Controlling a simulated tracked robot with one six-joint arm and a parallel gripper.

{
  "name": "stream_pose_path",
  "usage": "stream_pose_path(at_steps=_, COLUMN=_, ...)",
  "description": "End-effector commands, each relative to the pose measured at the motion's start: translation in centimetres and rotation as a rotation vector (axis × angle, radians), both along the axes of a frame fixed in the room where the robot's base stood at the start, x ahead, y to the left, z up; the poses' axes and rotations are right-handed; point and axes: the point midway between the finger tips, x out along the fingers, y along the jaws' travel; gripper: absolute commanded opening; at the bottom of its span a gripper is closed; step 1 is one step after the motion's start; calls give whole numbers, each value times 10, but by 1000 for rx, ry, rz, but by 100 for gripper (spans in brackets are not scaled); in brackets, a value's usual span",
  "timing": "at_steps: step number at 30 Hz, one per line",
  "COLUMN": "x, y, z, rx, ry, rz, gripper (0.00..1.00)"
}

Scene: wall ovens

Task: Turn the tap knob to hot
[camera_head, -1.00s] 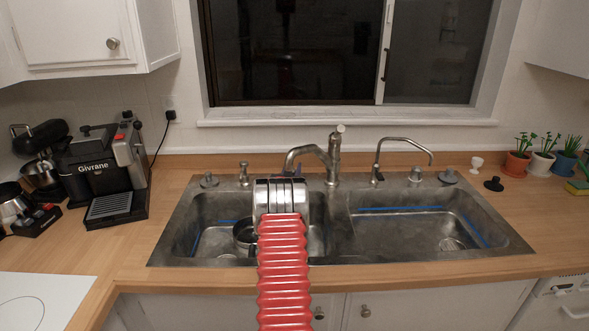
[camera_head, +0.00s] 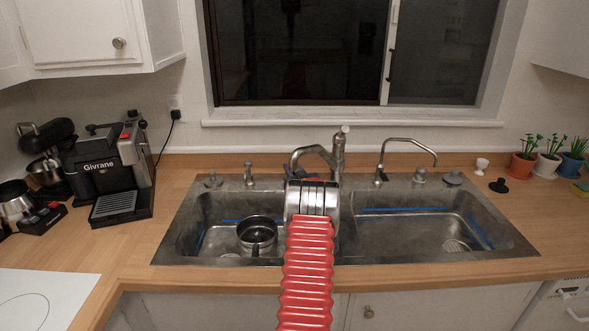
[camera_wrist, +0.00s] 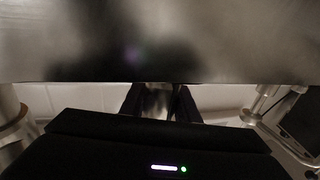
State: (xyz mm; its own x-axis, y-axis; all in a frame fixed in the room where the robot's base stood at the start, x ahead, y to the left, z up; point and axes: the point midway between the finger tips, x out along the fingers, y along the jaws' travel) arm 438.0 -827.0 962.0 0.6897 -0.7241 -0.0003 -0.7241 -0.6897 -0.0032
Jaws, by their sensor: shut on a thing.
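The tap (camera_head: 338,155) is a silver mixer standing behind the middle of the double sink, with its curved spout reaching left and a short top piece. Its lower part is hidden behind my wrist. My gripper's fingers are hidden in the head view by the silver wrist and red arm, just in front of the tap. In the wrist view my gripper (camera_wrist: 157,102) shows two dark fingers shut on a small pale metallic thing. It is too dark and blurred to tell whether this is the tap knob. I cannot tell the knob's turn.
The double sink (camera_head: 405,252) lies below, with a dark pot (camera_head: 257,233) in its left basin. A second thin tap (camera_head: 408,141) stands to the right. A coffee machine (camera_head: 108,170) is at left and potted plants (camera_head: 548,158) are at right.

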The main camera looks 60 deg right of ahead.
Motion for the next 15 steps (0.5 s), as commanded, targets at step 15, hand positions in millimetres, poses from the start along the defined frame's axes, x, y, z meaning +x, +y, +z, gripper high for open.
stream_pose_path(at_steps=15, x=12, y=11, z=-1, rx=-2, ry=1, rz=266, gripper=6)
